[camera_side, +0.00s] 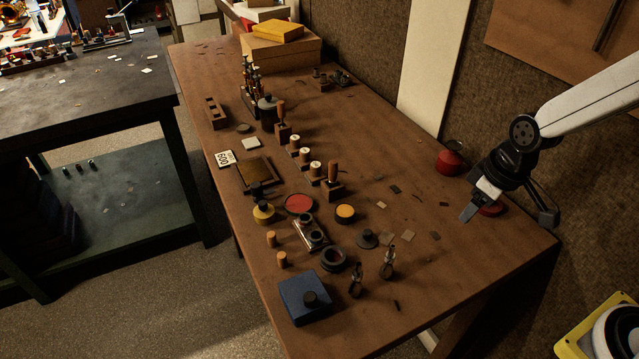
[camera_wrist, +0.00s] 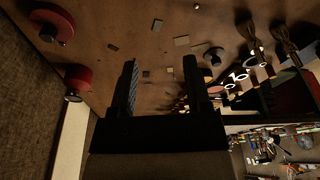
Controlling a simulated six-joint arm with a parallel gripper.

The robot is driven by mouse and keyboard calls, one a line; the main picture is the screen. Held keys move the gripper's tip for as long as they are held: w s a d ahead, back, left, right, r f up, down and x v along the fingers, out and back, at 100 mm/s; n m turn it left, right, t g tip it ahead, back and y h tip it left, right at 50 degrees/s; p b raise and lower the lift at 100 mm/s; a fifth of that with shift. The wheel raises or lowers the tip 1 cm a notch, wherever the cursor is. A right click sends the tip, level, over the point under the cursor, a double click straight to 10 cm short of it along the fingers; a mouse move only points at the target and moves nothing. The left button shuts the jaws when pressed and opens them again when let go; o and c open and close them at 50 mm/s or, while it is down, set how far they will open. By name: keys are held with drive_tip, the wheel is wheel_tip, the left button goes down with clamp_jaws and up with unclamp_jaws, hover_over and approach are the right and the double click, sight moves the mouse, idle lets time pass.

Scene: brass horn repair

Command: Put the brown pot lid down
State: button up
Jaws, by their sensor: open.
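My gripper (camera_side: 471,211) hangs over the right part of the brown table in the side view. In the wrist view its two fingers (camera_wrist: 160,64) stand apart with nothing between them. I cannot make out a clearly brown lid. A dark lid with a knob (camera_side: 367,238) lies flat on the table, left of and apart from my gripper. A dark knobbed piece (camera_wrist: 213,56), perhaps the same lid, is right of the fingers in the wrist view. An open orange-filled pot (camera_side: 345,212) and an open red-filled pot (camera_side: 299,204) stand farther left.
A red pot (camera_side: 451,159) stands near the wall, and another red piece (camera_side: 490,208) lies partly behind my gripper. Small flat scraps (camera_side: 410,237) dot the table. A blue box (camera_side: 305,297) and several tools crowd the left part. The right front corner is clear.

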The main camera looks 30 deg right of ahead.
drive_tip(key=shift+s+d+f+m+h, duration=0.1)
drive_tip(key=shift+s+d+m+h, duration=0.1)
drive_tip(key=shift+s+d+m, duration=0.5)
drive_tip(key=shift+s+d+f+m+h, duration=0.1)
drive_tip(key=shift+s+d+m+h, duration=0.2)
drive_tip(key=shift+s+m, duration=0.65)
